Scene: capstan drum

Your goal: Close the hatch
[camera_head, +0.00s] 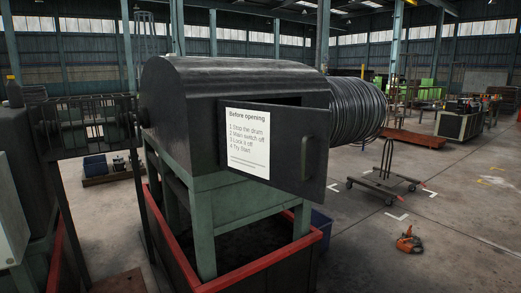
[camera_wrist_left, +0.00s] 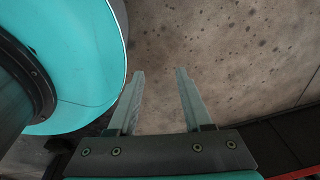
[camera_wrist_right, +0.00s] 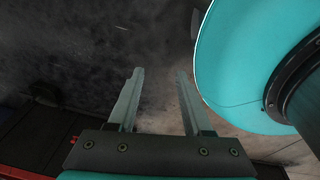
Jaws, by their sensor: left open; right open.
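The hatch (camera_head: 292,150) is a dark flat door with a handle (camera_head: 306,158) near its right edge. A white sign headed "Before opening" (camera_head: 247,143) is fixed on it. The hatch stands ajar, swung out from the dark rounded housing (camera_head: 225,78), with a dark gap visible above its top edge. My left gripper (camera_wrist_left: 160,85) is open and empty above a speckled floor in the left wrist view. My right gripper (camera_wrist_right: 159,85) is open and empty above dark floor in the right wrist view. Neither gripper shows in the head view.
The housing rests on a green frame (camera_head: 202,235) inside a red-rimmed base (camera_head: 265,262). A coil of wire (camera_head: 355,107) sits behind the hatch. A wheeled stand (camera_head: 383,185) and an orange object (camera_head: 409,242) are on the floor at right. Floor at front right is clear.

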